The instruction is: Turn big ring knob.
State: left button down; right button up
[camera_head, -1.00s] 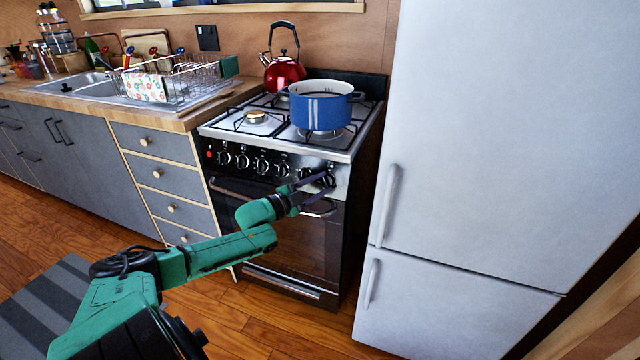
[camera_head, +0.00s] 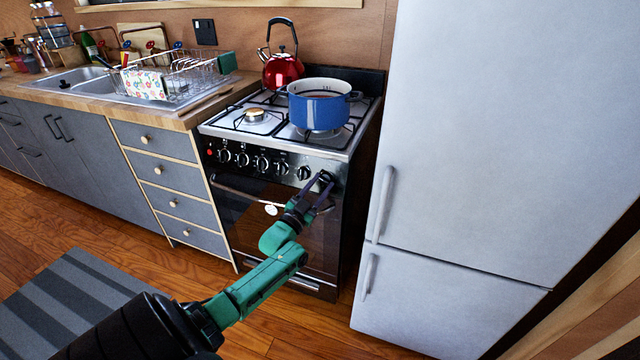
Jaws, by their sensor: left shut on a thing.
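The neighbouring knob (camera_head: 304,172) is just left of the fingers and free. My right gripper is not in view.
A blue pot (camera_head: 319,108) stands on the stove's right burners and a red kettle (camera_head: 282,70) behind it. The oven handle (camera_head: 235,190) runs below the knobs. The white fridge (camera_head: 480,130) stands close on the right. Open wooden floor (camera_head: 90,225) lies in front.

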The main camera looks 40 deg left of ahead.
pick_arm(q)
jog(key=shift+f+n, duration=0.1)
jog(key=shift+n, duration=0.2)
jog(key=shift+c, duration=1.9)
grip_release()
jog(key=p+v, duration=0.1)
jog(key=v, duration=1.3)
jog(key=shift+s+d+f, duration=0.2)
jog(key=shift+f, duration=0.1)
